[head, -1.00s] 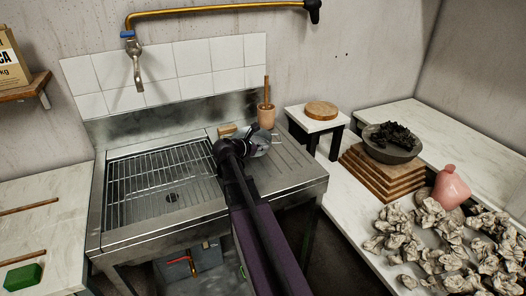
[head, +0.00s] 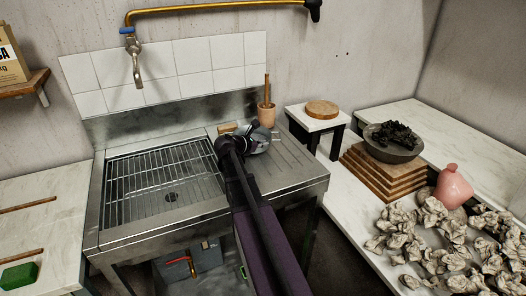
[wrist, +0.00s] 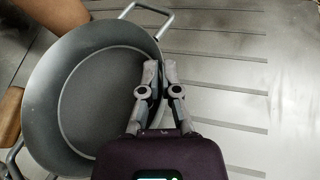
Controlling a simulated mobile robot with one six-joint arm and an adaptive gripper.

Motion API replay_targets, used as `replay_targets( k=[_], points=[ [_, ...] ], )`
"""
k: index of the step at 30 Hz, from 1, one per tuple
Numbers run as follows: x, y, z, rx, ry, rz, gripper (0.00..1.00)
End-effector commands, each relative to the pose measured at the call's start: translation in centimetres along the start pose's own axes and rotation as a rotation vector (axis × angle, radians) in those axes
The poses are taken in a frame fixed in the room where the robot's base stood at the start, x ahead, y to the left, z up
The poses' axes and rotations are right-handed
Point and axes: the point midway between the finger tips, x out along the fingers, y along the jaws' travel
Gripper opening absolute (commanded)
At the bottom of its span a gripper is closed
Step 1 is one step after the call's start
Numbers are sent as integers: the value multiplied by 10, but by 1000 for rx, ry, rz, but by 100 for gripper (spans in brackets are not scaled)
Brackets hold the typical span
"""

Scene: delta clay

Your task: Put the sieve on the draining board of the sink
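The sieve, a round dark grey bowl with loop handles, fills the left of the wrist view (wrist: 100,85). In the head view only part of the sieve (head: 262,141) shows behind my arm, at the left end of the draining board. My gripper (wrist: 161,68) has its fingers close together on either side of the sieve's near-right rim, shut on it. The gripper also shows in the head view (head: 243,143). The grooved draining board (head: 290,160) lies under and to the right of the sieve. I cannot tell whether the sieve touches it.
A wire rack (head: 150,178) covers the sink basin on the left. A terracotta cup (head: 266,116) with a wooden handle and a wooden block (head: 227,128) stand behind the sieve. The tap (head: 135,62) hangs above the basin. The board's right part is clear.

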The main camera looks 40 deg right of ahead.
Motion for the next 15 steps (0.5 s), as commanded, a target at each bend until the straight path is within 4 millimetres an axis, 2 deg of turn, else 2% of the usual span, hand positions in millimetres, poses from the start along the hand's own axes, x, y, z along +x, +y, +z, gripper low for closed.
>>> replay_targets(
  k=[1, 6, 15],
  points=[
    [3, -1, -8, 0, -1, 0, 0],
    [7, -3, -17, 0, -1, 0, 0],
    [8, -3, -18, 1, -1, 0, 0]
  ],
)
